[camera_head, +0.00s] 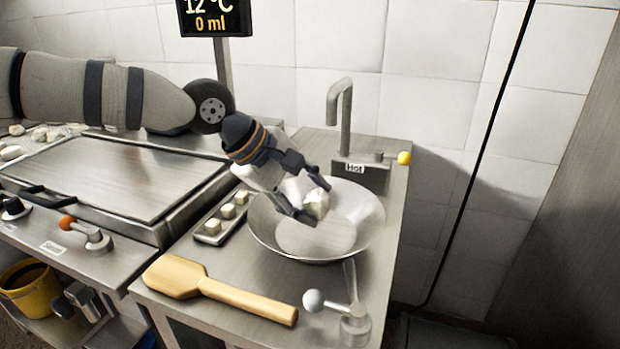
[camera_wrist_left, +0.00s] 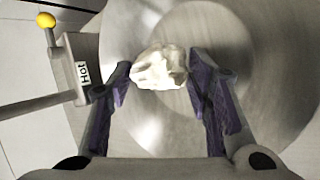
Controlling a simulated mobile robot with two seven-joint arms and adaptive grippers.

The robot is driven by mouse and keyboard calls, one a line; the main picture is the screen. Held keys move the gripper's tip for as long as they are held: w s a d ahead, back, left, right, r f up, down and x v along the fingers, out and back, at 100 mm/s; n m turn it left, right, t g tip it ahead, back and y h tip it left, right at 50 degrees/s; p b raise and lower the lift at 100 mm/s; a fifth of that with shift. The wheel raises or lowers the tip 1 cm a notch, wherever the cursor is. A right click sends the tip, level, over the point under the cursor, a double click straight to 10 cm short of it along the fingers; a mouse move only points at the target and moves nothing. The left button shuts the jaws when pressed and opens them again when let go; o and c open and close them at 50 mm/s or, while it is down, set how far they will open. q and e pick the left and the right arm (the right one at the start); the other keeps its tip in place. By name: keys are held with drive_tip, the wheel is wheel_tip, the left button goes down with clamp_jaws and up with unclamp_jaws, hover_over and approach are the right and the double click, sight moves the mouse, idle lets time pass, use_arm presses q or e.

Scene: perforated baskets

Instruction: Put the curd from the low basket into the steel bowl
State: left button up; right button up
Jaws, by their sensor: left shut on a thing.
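My left gripper (camera_head: 308,205) is shut on a lumpy white piece of curd (camera_head: 316,204). It holds the curd above the steel bowl (camera_head: 364,236), which stands on the steel counter under the tap. In the left wrist view the curd (camera_wrist_left: 160,67) sits between the tips of the two fingers, with the steel bowl (camera_wrist_left: 255,30) behind it. At the far left of the head view, white lumps (camera_head: 12,152) lie beyond the covered vat; no low basket can be made out there. My right gripper does not show.
A tap (camera_head: 344,110) with a "Hot" label stands behind the bowl. A small tray (camera_head: 208,239) with white cubes lies left of it. A wooden paddle (camera_head: 225,290) and a white-knobbed lever (camera_head: 340,305) are in front. The lidded vat (camera_head: 110,175) is at left.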

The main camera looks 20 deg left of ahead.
sight(309, 193)
use_arm(q)
drive_tip(key=shift+f, duration=0.25)
drive_tip(key=o, duration=1.3)
drive_tip(key=shift+c, duration=0.2)
wheel_tip(309, 193, up, 7)
drive_tip(key=shift+r+p, duration=0.1)
drive_tip(key=shift+p, duration=0.4)
